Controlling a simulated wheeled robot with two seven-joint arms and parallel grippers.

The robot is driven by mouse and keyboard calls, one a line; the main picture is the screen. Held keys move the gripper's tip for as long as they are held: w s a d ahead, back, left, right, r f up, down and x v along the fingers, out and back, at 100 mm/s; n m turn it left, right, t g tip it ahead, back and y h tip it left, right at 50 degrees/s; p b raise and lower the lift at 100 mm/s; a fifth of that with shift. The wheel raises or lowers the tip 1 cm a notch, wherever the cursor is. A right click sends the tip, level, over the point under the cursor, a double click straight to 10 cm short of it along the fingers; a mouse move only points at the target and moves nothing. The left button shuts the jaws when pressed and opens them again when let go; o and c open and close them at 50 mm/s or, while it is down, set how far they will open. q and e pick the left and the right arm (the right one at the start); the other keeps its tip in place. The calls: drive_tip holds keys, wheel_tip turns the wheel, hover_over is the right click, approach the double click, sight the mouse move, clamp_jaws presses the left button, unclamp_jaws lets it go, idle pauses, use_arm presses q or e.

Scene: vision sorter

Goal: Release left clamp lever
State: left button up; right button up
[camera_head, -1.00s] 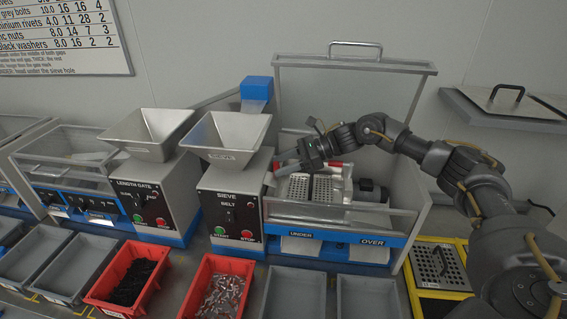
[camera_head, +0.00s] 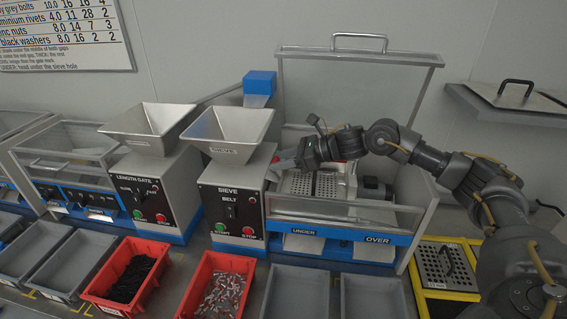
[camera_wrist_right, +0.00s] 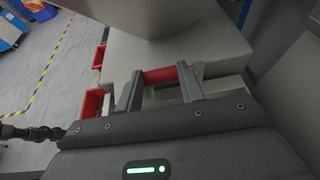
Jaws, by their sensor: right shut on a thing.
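My right gripper (camera_head: 284,164) reaches in from the right over the sieve machine (camera_head: 232,205), under its raised clear cover. In the right wrist view its two grey fingers (camera_wrist_right: 160,82) are shut on a red bar, the clamp lever (camera_wrist_right: 161,75), which spans between the fingertips. In the head view a small red bit shows at the fingertips on the left side of the sieve plate (camera_head: 313,184). Another red part shows partly behind the gripper and is mostly hidden. My left gripper is not in view.
The clear cover (camera_head: 350,90) stands open behind my arm. A steel hopper (camera_head: 228,135) rises close left of the gripper. A clear front guard (camera_head: 345,212) stands before the plate. Red bins (camera_head: 217,285) and grey bins (camera_head: 296,292) line the front. A perforated plate (camera_head: 445,268) lies at right.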

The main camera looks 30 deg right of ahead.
drive_tip(key=shift+c, duration=0.2)
drive_tip(key=o, duration=0.7)
drive_tip(key=b+v, duration=0.3)
drive_tip(key=v, duration=0.6)
drive_tip(key=shift+s+d+r, duration=0.1)
drive_tip(key=shift+s+d, duration=0.05)
drive_tip(key=shift+d, duration=0.1)
drive_tip(key=shift+s+d+r, duration=0.15)
drive_tip(key=shift+s+d, duration=0.05)
drive_tip(key=shift+d, duration=0.05)
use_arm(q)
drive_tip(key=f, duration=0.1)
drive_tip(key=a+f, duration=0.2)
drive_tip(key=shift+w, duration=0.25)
use_arm(e)
drive_tip(key=shift+s+d+r, duration=0.1)
drive_tip(key=shift+r, duration=0.05)
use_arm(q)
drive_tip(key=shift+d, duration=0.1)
